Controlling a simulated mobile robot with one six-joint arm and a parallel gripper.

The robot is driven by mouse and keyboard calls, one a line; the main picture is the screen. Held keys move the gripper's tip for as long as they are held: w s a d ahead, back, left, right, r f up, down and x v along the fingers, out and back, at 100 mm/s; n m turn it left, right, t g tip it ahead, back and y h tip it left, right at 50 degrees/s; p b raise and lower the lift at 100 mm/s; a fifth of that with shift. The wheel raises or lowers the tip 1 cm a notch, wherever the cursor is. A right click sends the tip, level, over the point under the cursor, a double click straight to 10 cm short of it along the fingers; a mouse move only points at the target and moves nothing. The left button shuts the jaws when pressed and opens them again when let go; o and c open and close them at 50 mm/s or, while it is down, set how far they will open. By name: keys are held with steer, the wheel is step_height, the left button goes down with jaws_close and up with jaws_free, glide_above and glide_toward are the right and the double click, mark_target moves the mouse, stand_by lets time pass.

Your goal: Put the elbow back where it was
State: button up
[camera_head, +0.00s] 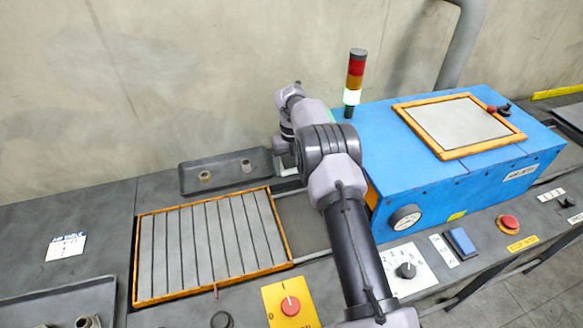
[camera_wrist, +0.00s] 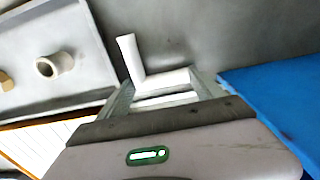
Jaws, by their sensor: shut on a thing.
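The elbow (camera_wrist: 134,62) is a pale, L-shaped pipe piece in the wrist view. My gripper (camera_wrist: 163,84) is shut on it, with a finger at each side of its lower leg, and the other leg points up in the picture. My gripper (camera_head: 287,165) also shows in the head view, between the back tray (camera_head: 192,184) and the blue machine (camera_head: 380,146). There my arm and gripper largely hide the elbow, and I cannot make it out.
The back tray holds a brass fitting (camera_head: 205,177) and a grey ring-like fitting (camera_head: 246,165). A slatted panel with an orange frame (camera_head: 212,245) lies in front. A front-left tray (camera_head: 40,305) holds more fittings. A signal tower (camera_head: 354,80) stands behind my arm.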

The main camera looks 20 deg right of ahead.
steer(key=shift+f, duration=0.15)
steer(key=o, duration=1.3)
